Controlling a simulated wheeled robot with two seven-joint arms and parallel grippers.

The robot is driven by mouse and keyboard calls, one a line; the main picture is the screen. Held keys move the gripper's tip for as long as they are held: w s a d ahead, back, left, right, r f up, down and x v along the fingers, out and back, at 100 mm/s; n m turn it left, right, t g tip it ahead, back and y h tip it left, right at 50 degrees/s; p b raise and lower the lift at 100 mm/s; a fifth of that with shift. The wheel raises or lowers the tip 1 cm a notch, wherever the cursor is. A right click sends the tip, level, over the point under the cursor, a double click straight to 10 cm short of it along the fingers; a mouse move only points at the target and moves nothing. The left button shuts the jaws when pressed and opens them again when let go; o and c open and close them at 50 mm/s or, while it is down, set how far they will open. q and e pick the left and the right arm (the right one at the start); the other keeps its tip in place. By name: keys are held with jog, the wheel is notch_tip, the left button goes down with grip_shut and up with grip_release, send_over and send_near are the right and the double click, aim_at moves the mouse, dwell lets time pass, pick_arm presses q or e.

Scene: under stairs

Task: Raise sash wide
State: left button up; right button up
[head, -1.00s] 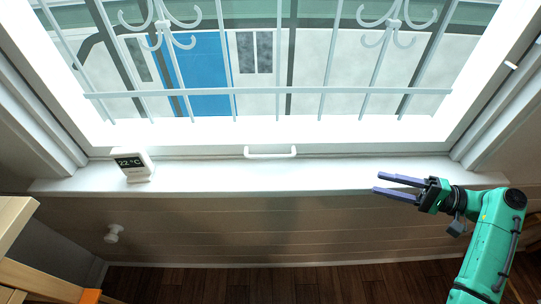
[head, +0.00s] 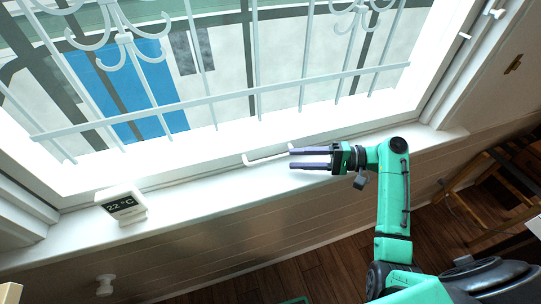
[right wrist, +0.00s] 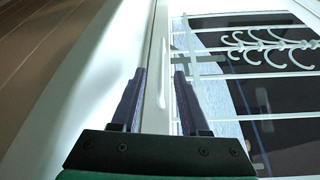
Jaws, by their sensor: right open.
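The window sash has a white bottom rail (head: 190,156), low against the sill. A white bar handle (head: 262,157) is fixed to this rail. My right gripper (head: 291,158) is open at the right end of the handle, its two purple fingers pointing left along the sill. In the right wrist view the handle (right wrist: 161,88) shows between and beyond the open fingers (right wrist: 159,74). Nothing is seen gripped, and I cannot tell whether a finger touches the handle. My left gripper is out of view.
A small white thermometer display (head: 122,206) stands on the white sill (head: 185,198), left of the handle. White window bars (head: 220,97) stand beyond the glass. A white knob (head: 105,285) sits on the wall below. Wooden furniture (head: 480,190) stands at right.

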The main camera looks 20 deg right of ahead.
aim_at(272, 159)
jog(key=x, duration=0.7)
jog(key=shift+w+a+f+p, duration=0.1)
jog(key=shift+a+p, duration=0.15)
jog(key=shift+p, duration=0.1)
grip_shut()
dwell(0.8)
